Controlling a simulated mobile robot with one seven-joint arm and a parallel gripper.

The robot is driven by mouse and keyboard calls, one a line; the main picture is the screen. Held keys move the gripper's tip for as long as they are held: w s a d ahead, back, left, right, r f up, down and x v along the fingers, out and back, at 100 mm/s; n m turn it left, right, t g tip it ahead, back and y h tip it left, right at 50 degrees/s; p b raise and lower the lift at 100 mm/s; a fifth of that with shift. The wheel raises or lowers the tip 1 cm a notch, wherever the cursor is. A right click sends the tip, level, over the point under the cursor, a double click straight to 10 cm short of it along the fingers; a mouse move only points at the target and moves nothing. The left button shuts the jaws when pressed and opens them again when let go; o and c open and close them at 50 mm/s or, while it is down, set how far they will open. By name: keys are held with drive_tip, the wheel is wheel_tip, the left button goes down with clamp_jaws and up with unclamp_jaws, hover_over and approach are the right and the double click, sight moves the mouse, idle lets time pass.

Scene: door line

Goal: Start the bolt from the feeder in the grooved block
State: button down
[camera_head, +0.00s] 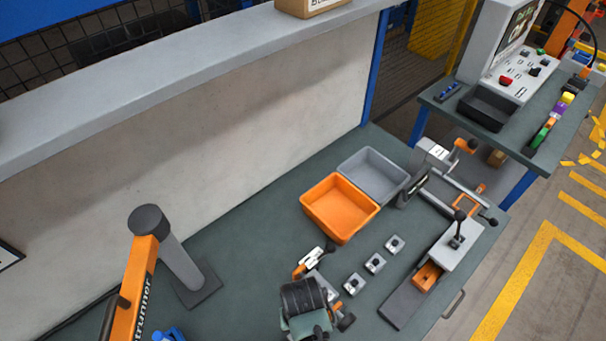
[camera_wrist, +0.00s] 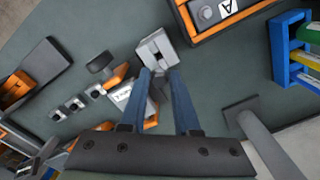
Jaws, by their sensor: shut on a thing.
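A grey block with a dark slot (camera_wrist: 156,45), which looks like the grooved block, is at the fingertips in the wrist view. In the head view my gripper hides that spot. My gripper (camera_wrist: 160,74) has its blue fingers around a small grey thing at the block's near edge. I take it for the bolt, but it is mostly hidden, and I cannot tell whether it is in the block. My gripper (camera_head: 312,318) is low over the bench in the head view. The white and orange labelled fixture (camera_head: 311,259), perhaps the feeder, stands beside it.
Several small grey blocks with dark holes (camera_head: 375,263) stand in a row to the right. An orange bin (camera_head: 333,222) and a grey bin (camera_head: 385,160) sit behind. A lever fixture (camera_head: 455,240) is at the right edge. A grey post (camera_head: 172,248) stands left. Bare bench lies between.

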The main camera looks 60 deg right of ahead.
drive_tip(key=shift+s+d+f, duration=0.1)
drive_tip(key=shift+s+f, duration=0.05)
drive_tip(key=shift+f, duration=0.1)
wheel_tip(320, 180, down, 4)
drive_tip(key=b, duration=0.4)
drive_tip(key=shift+b, duration=0.4)
drive_tip(key=shift+r, duration=0.1)
drive_tip(key=shift+f+p, duration=0.25)
drive_tip(key=shift+p, duration=0.3)
idle(0.9)
drive_tip(key=shift+f, duration=1.1)
idle(1.8)
idle(1.0)
drive_tip(key=shift+c, duration=0.8)
unclamp_jaws()
drive_tip(key=shift+r, duration=0.15)
